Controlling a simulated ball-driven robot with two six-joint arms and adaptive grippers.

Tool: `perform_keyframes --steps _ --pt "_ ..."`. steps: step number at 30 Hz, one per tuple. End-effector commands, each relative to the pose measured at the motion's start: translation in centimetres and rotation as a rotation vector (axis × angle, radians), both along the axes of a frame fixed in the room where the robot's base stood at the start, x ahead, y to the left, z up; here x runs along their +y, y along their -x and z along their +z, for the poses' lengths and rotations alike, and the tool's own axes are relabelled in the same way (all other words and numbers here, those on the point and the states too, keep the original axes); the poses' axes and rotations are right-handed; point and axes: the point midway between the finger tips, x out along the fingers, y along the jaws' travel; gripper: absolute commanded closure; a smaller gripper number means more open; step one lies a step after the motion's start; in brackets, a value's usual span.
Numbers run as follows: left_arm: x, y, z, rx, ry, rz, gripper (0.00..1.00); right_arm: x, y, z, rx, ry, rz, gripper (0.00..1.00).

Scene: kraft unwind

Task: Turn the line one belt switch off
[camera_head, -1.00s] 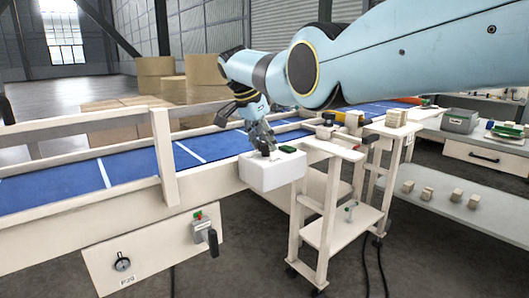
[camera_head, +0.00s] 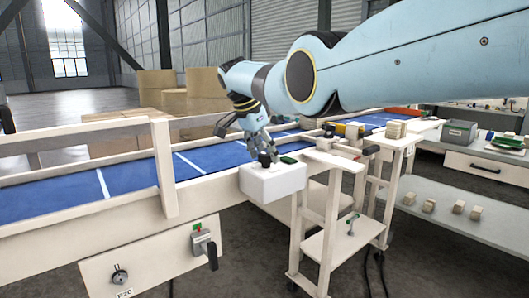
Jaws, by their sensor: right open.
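A white box (camera_head: 272,182) stands at the near edge of the blue belt, with a black knob (camera_head: 265,160) and a green part (camera_head: 288,160) on top. My right gripper (camera_head: 264,151) is open, pointing down just above the black knob; whether its fingers touch the knob is hard to tell. A grey switch with a black lever handle (camera_head: 211,251) and red and green marks sits on the white side panel, its handle hanging down. No readable label tells which is the line one belt switch. My left gripper is out of view.
The blue belt (camera_head: 60,197) runs between white rails. A round dial (camera_head: 120,277) is on the side panel. A white trolley (camera_head: 330,245) stands right of the box. A shelf (camera_head: 450,205) with several wooden blocks is at the right.

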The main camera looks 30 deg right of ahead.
Motion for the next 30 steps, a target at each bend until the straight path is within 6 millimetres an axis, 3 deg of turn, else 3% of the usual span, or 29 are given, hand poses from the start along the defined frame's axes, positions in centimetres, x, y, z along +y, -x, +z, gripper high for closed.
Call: perform_keyframes --steps 5,15,21,30 --pt "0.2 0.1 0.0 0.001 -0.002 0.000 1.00 0.4 -0.1 1.0 -0.003 0.001 0.001 0.37" --pt "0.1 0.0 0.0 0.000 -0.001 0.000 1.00 3.2 0.1 7.6 -0.004 0.000 0.001 0.37" --pt "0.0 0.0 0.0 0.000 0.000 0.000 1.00 4.3 0.2 10.4 -0.002 0.000 0.001 0.37" --pt "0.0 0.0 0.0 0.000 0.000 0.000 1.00 4.6 0.3 11.1 0.001 0.000 0.000 0.37"
